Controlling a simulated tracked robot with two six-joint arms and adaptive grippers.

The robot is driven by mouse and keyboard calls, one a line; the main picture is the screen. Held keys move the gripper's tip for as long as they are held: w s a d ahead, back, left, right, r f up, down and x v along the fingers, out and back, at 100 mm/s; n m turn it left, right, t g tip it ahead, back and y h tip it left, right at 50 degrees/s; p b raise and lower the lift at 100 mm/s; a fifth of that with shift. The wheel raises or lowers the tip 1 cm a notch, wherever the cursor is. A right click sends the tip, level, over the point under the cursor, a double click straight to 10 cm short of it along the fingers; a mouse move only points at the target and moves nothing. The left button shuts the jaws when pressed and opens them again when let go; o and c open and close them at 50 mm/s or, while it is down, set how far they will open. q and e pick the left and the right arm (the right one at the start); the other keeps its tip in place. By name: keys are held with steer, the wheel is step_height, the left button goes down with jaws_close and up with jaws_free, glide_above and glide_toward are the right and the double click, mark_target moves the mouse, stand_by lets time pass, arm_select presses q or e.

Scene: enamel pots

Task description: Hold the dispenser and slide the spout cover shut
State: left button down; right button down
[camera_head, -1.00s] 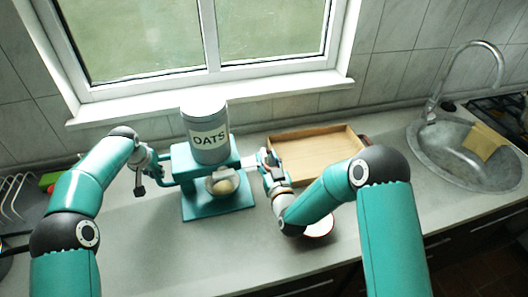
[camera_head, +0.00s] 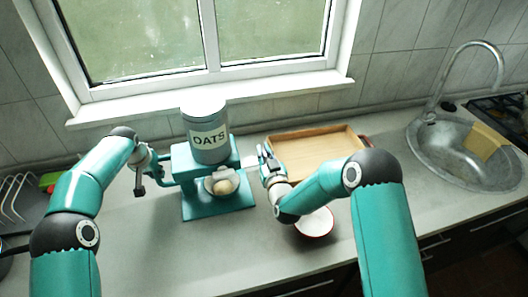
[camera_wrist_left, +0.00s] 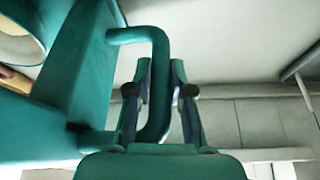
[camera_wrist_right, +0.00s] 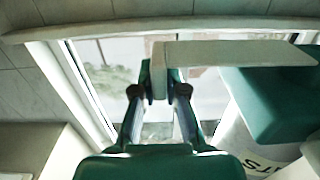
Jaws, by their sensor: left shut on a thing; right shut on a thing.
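The teal dispenser (camera_head: 188,160) stands upright on its base, with a grey canister labelled OATS (camera_head: 208,135) on top. My left gripper (camera_head: 166,170) is shut on its teal side handle (camera_wrist_left: 160,75), which passes between the fingers in the left wrist view. A pale flat bar (camera_wrist_right: 235,53), apparently the spout cover's slide, sticks out from the dispenser's right side. My right gripper (camera_wrist_right: 160,82) is shut on the bar's outer end; in the head view it (camera_head: 262,157) is right of the dispenser. How far the cover closes the spout is hidden.
A round pale dish with a tan lump (camera_head: 224,186) sits low at the dispenser's front. A wooden tray (camera_head: 320,150) lies behind my right arm. A red-rimmed white bowl (camera_head: 314,223) stands beside that forearm. The sink (camera_head: 465,160) is far right. The front left counter is clear.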

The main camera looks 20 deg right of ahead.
mark_target(250, 161)
steer(key=shift+a, duration=2.3)
arm_select(q)
steer(key=shift+d, duration=0.1)
arm_select(e)
steer(key=c, duration=1.2)
jaws_free()
steer(key=s, duration=1.2)
steer(key=shift+d, duration=0.2)
